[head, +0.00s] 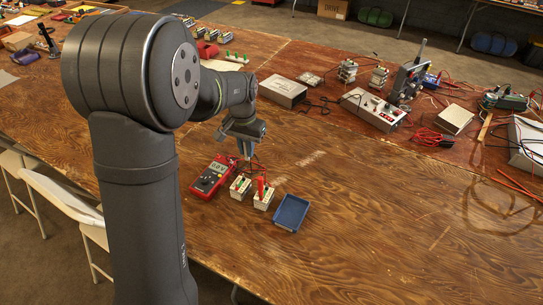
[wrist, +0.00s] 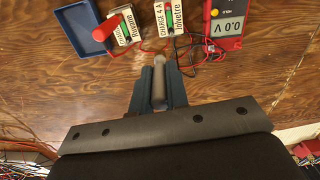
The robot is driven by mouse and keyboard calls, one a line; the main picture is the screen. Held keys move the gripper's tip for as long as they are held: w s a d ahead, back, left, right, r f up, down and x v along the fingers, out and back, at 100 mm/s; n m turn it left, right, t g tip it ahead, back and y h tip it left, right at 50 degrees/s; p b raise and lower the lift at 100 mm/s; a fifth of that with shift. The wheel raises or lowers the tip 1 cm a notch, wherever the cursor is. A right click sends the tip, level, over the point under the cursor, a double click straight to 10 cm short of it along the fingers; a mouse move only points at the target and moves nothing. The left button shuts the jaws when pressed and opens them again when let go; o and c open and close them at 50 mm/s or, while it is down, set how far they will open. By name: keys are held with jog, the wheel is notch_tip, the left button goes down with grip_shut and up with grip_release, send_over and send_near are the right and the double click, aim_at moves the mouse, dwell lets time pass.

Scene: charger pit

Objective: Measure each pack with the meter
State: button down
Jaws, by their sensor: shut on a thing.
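My gripper (wrist: 160,98) is shut on a grey rod-like probe (wrist: 159,80) above the table, apart from the packs. In the head view, my gripper (head: 245,152) hangs just behind the packs. The red meter (head: 211,178) lies left of them; in the wrist view the meter (wrist: 229,44) reads 0.0 V. One white pack (head: 240,187), beside the meter, has a green part on top; its label (wrist: 170,42) reads CHARGE 4 A. The other white pack (head: 263,200) has a red probe (head: 261,187) standing upright at its top. How the red tip sits is hidden.
An empty-looking blue tray (head: 290,213) stands right of the packs. Red and black leads (wrist: 193,50) lie near the meter. Behind are a metal box (head: 282,92), a bench unit (head: 373,109) and loose cables (head: 430,137). The table's front right is clear.

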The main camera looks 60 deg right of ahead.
jog(key=shift+n, duration=0.3)
jog(key=shift+w+f, duration=0.35)
jog(key=shift+f, duration=0.7)
jog(key=shift+w+f, duration=0.35)
jog(key=shift+f, duration=0.75)
jog(key=shift+w+f, duration=0.35)
jog(key=shift+f, duration=0.7)
jog(key=shift+f, duration=0.95)
jog(key=c, duration=1.3)
grip_release()
jog(key=shift+o, duration=0.3)
jog(key=shift+o, duration=1.1)
